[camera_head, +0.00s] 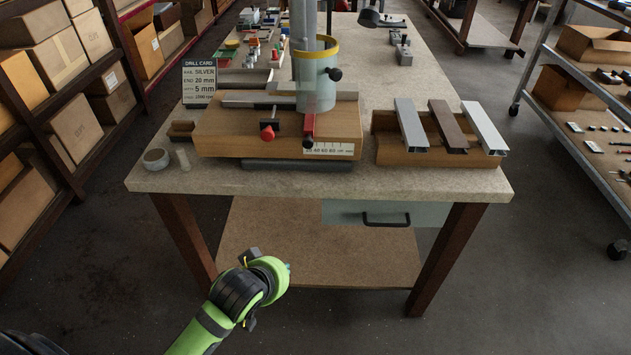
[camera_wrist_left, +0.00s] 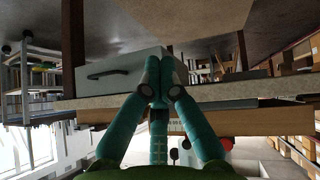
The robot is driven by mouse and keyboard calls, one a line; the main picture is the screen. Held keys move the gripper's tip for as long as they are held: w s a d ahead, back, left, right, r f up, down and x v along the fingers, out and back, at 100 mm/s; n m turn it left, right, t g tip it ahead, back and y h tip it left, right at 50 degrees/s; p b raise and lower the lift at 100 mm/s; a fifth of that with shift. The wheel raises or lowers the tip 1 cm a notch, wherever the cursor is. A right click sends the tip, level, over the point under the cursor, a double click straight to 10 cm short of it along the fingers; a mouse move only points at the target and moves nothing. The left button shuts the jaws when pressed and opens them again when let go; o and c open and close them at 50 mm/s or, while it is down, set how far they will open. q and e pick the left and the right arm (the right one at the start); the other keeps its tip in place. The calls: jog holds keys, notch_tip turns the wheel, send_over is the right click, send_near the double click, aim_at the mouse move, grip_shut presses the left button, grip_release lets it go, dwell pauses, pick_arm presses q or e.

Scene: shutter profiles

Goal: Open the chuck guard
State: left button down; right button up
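The chuck guard (camera_head: 315,82) is a clear, bluish cylinder with a yellow top rim and a dark knob on its right side. It stands upright around the drill spindle, over the wooden fixture (camera_head: 225,135) on the bench. In the head view my left gripper (camera_head: 288,268) is low in front of the bench, well apart from the guard, mostly hidden behind my green wrist. In the left wrist view its teal fingers (camera_wrist_left: 158,82) come together at the tips with nothing seen between them. My right gripper is not in view.
A red-handled clamp (camera_head: 268,132) and a red lever (camera_head: 309,125) sit at the fixture. A wooden rack (camera_head: 388,152) holds metal profiles at right. A drill card (camera_head: 199,82) stands at left. The bench's front edge and drawer (camera_head: 345,212) lie between gripper and guard.

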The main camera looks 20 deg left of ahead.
pick_arm(q)
jog(key=w+a+r+n+t, duration=0.1)
jog(key=w+r+n+t, duration=0.4)
jog(key=w+r, duration=0.8)
jog(key=n+t+h, duration=0.2)
jog(key=n+t, duration=0.3)
jog(key=n, duration=0.2)
send_near(326, 72)
jog(key=shift+g, duration=0.3)
jog(key=w+p, duration=0.3)
jog(key=w, duration=0.1)
jog(key=shift+w+a+r, duration=0.1)
jog(key=shift+a+r, duration=0.05)
jog(key=shift+r, duration=0.25)
jog(key=shift+w+f+p, duration=0.15)
jog(key=shift+w+p, duration=0.15)
jog(key=shift+w, duration=0.6)
jog(key=shift+d, duration=0.25)
jog(key=shift+d, duration=0.3)
